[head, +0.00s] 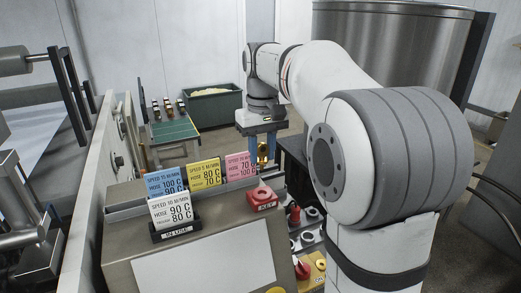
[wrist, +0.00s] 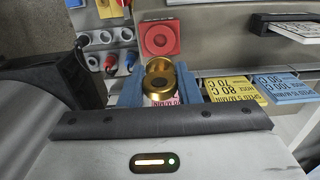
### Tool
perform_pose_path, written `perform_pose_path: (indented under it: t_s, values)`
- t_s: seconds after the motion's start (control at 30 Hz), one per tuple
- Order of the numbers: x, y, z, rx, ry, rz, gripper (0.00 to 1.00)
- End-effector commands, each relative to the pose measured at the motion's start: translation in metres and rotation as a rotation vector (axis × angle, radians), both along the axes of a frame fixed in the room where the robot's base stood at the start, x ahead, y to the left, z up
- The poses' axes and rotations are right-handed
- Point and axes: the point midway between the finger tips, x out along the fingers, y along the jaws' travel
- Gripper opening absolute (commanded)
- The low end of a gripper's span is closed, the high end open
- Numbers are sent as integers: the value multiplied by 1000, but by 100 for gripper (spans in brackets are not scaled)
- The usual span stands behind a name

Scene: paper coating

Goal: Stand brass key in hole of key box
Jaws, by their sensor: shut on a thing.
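My gripper (head: 262,138) points down in the head view and is shut on the brass key (head: 262,154). In the wrist view the brass key (wrist: 158,72) shows as a round gold piece with a hollow top, between the two blue fingers of my gripper (wrist: 160,88). A red box with a round recess, which looks like the key box (head: 263,196), sits at the right end of the card rack. It also shows just above the key in the wrist view (wrist: 160,38). The key is held up, apart from this box. The key's lower end is hidden in the wrist view.
Blue (head: 164,183), yellow (head: 204,174) and pink (head: 240,166) cards stand in a rack close to my gripper. A white card (head: 171,211) stands in front in a black holder. A panel with sockets and red and blue plugs (wrist: 112,65) lies beside the red box.

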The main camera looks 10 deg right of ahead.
Motion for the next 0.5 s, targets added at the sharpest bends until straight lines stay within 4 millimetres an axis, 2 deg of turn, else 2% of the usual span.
perform_pose_path:
  t_s: [0.17, 0.5]
  values:
    - [-1, 0, -6, -1, -1, 1, 7]
    - [-1, 0, -36, 0, 1, 1, 7]
